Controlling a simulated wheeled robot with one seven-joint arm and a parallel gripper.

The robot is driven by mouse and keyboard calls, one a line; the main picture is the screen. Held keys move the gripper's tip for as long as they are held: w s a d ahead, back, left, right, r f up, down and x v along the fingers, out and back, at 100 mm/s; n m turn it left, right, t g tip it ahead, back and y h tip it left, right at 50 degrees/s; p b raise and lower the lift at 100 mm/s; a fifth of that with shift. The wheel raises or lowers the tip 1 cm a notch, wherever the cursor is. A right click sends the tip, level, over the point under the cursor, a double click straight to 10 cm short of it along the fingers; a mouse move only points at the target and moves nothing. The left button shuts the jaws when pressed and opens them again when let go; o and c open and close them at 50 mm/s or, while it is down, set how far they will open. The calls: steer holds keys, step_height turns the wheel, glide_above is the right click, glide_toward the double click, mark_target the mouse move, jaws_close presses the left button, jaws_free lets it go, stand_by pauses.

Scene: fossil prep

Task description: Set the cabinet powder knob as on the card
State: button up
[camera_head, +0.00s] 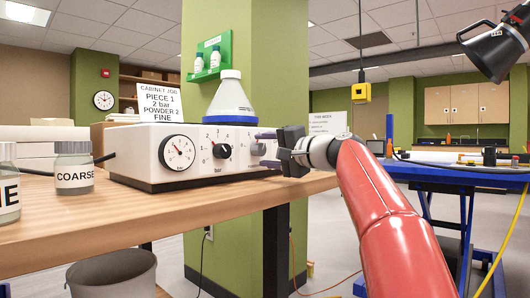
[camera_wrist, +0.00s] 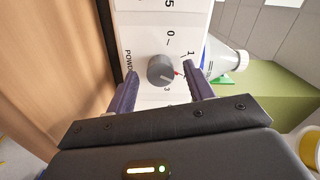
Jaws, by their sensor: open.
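The powder knob (camera_wrist: 160,70) is a round grey knob on the cabinet's front, at the right end in the head view (camera_head: 257,150). Its red mark points right in the wrist view, between the printed 1 and 3; the number there is hidden by a finger. My gripper (camera_wrist: 161,71) is open, with one purple finger on each side of the knob. A gap shows on both sides in the wrist view; contact cannot be seen.
A black bar knob (camera_head: 222,151) and a dial gauge (camera_head: 178,152) are left of the powder knob. A blue-and-white bottle (camera_head: 229,97) stands on the cabinet. A COARSE jar (camera_head: 73,168) is on the wooden bench (camera_head: 120,215). A bin (camera_head: 112,274) stands below.

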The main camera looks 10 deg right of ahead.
steer(key=b+v, duration=0.1)
steer(key=v, duration=0.6)
steer(key=shift+f, duration=0.1)
stand_by(0.5)
